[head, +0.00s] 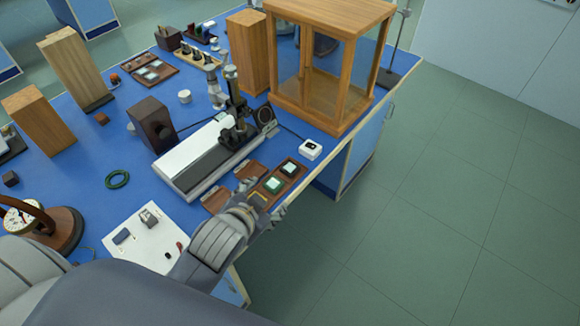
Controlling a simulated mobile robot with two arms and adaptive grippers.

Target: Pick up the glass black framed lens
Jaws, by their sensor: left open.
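A dark round frame (264,116), which looks like the black framed lens, stands at the far right end of the metal instrument bed (205,152), beside the black upright stand (238,112). Its glass is too small to make out. My left gripper (265,196) is open at the bench's near right edge, over or beside a small brown tray (291,169) with pale green squares. It is apart from the dark frame, which lies farther back. What is between the fingers is partly hidden by the hand. My right gripper is not in view.
A wooden glass-sided case (333,112) stands behind, at the bench edge. A small white box (311,150) sits between case and tray. A dark wooden block (152,124) and green ring (117,179) are left. Floor (440,220) is clear at right.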

